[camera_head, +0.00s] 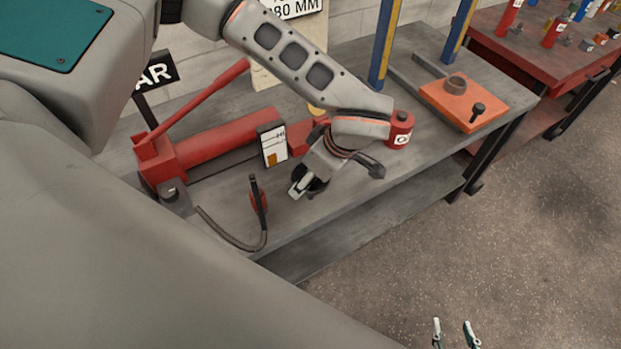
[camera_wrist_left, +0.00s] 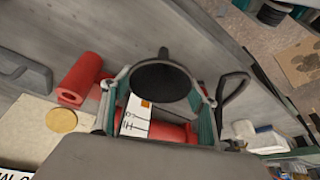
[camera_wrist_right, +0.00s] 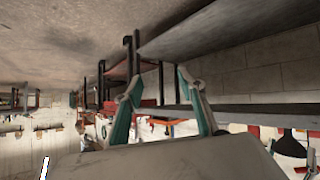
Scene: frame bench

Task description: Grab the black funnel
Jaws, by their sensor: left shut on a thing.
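The black funnel (camera_wrist_left: 160,82) is between the two fingers of my left gripper (camera_wrist_left: 160,100), its wide round mouth toward the left wrist camera and its spout pointing away. In the head view my left gripper (camera_head: 308,182) is low over the grey bench, and a dark part of the funnel (camera_head: 318,184) shows beside its finger. The gripper hides most of the funnel there. The left gripper is shut on it. My right gripper (camera_head: 455,334) is at the bottom edge of the head view, over the floor, open and empty. Its spread fingers also show in the right wrist view (camera_wrist_right: 160,80).
On the grey bench (camera_head: 415,165) are a red hydraulic cylinder (camera_head: 225,142), a white box (camera_head: 272,146), a red can (camera_head: 400,128), a black hose (camera_head: 232,240) and an orange block (camera_head: 460,102). A red table (camera_head: 530,55) stands beyond. Open floor (camera_head: 500,250) lies right.

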